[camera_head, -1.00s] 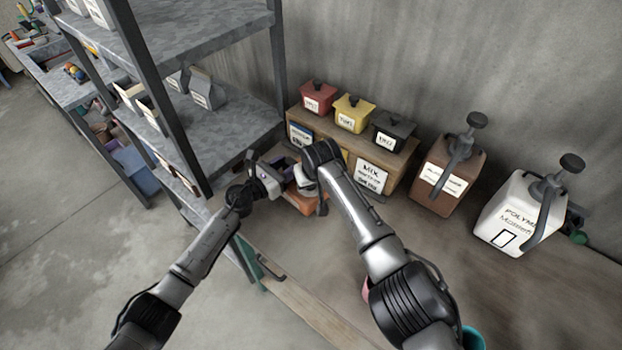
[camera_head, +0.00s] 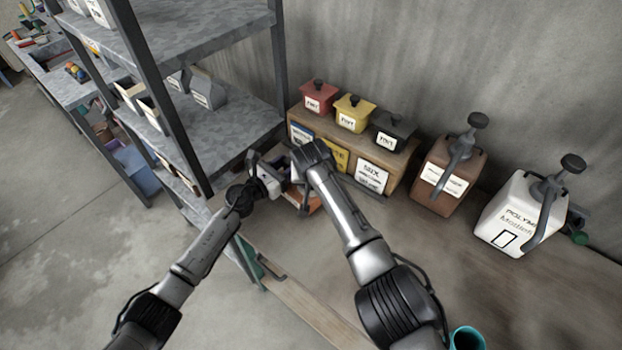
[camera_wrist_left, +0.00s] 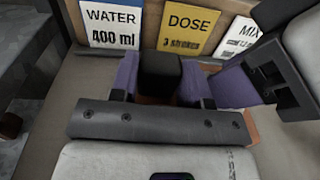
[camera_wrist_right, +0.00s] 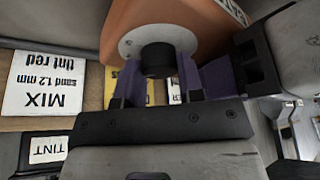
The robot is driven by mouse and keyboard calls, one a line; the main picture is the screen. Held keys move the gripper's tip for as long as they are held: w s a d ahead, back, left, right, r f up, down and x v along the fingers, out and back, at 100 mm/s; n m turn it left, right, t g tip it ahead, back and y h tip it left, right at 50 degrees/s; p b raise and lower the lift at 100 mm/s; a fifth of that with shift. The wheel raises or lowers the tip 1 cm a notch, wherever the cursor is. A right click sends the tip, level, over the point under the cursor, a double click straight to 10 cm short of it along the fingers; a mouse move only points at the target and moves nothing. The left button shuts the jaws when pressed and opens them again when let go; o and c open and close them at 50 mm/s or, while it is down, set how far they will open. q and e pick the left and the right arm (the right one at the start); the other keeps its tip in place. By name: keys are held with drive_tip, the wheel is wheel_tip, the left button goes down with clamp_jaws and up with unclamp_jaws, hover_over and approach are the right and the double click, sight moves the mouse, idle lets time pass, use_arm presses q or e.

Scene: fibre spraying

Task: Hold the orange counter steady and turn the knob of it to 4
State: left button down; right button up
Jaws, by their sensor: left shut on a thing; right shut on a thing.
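The orange counter (camera_head: 315,204) is on the wooden surface in front of the shelf box, mostly hidden behind my grippers in the head view. The right wrist view shows its orange body (camera_wrist_right: 185,18), a pale round dial and a black knob (camera_wrist_right: 157,60). My right gripper (camera_wrist_right: 155,85) has its purple fingers on either side of the knob and is shut on it. My left gripper (camera_wrist_left: 160,85) is shut on a black upright part (camera_wrist_left: 160,70), with orange showing just behind it. The dial's reading cannot be made out.
A wooden box with WATER (camera_wrist_left: 112,22), DOSE (camera_wrist_left: 188,28) and MIX cards stands close behind, carrying red, yellow and black tubs (camera_head: 392,131). Brown (camera_head: 450,172) and white (camera_head: 515,212) pump containers stand right. A metal shelf (camera_head: 215,130) rises close on the left.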

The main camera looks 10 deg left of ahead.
drive_tip(key=o, duration=0.9)
drive_tip(key=shift+o, duration=0.2)
drive_tip(key=v, duration=1.2)
use_arm(q)
drive_tip(key=c, duration=0.5)
unclamp_jaws()
